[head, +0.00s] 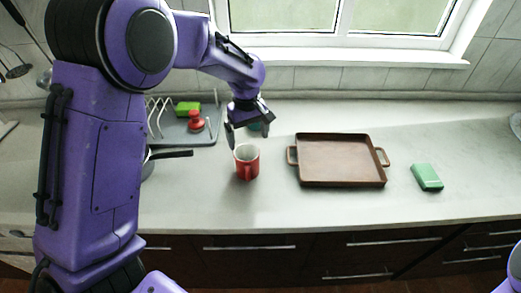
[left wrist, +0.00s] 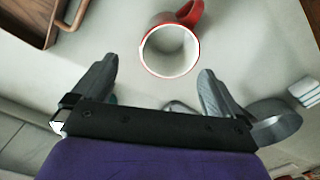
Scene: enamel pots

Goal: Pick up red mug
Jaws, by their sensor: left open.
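The red mug (head: 247,162) stands upright on the counter, left of the brown tray, with its handle toward me. My left gripper (head: 248,130) is open and empty, just above and behind the mug in the head view. In the left wrist view the mug is ahead of the spread fingers (left wrist: 157,70), roughly between their lines. I cannot tell whether they touch it. My right gripper is not in view.
A rack (head: 180,138) holds green and red items at left. A pan handle (head: 172,154) points toward the mug. The counter in front is clear.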

